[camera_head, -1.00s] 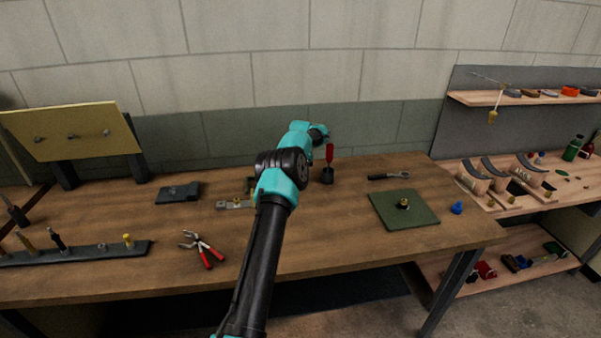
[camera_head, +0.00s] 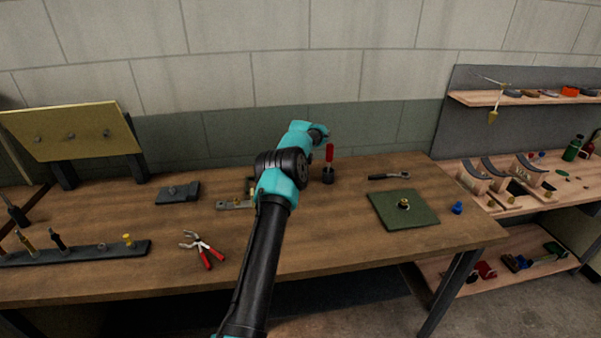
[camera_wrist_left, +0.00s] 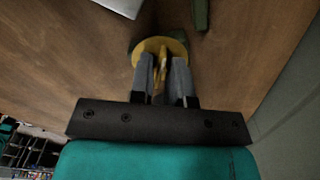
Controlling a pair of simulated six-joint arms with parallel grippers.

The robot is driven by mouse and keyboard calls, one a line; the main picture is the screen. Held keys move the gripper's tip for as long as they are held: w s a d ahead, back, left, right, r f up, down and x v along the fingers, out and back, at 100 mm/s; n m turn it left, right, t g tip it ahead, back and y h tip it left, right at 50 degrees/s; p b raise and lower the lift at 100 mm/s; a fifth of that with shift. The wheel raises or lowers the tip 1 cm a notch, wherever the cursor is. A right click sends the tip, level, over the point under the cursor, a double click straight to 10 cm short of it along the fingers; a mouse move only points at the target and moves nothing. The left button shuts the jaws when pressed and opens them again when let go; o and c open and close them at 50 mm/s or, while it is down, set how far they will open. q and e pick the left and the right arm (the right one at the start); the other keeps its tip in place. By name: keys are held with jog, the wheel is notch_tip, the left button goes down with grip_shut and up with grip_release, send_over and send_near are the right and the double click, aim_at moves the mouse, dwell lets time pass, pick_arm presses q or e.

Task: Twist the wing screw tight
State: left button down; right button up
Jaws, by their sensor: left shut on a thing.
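In the left wrist view, a yellow wing screw (camera_wrist_left: 162,66) with a round flange stands between the two grey fingers of my left gripper (camera_wrist_left: 161,80). The fingers are shut on its upright wing, and the flange lies just beyond the fingertips, near the wooden surface. In the head view, my teal and black arm reaches over the middle of the bench, and its own links hide the gripper and the wing screw. A grey metal bracket (camera_head: 232,205) lies just left of the arm, partly hidden by it. My right gripper is not in view.
Red-handled pliers (camera_head: 203,248) lie left of the arm. A red-handled screwdriver stands in a dark holder (camera_head: 328,176) behind it. A green mat (camera_head: 385,213) and a ratchet (camera_head: 390,176) lie to the right. A dark tool rack (camera_head: 85,255) is at the left.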

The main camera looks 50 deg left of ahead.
pick_arm(q)
jog(key=m, duration=0.6)
jog(key=shift+m, duration=0.3)
jog(key=m, duration=0.6)
dwell(0.3)
jog(key=c, duration=1.1)
grip_release()
jog(key=shift+r, duration=0.1)
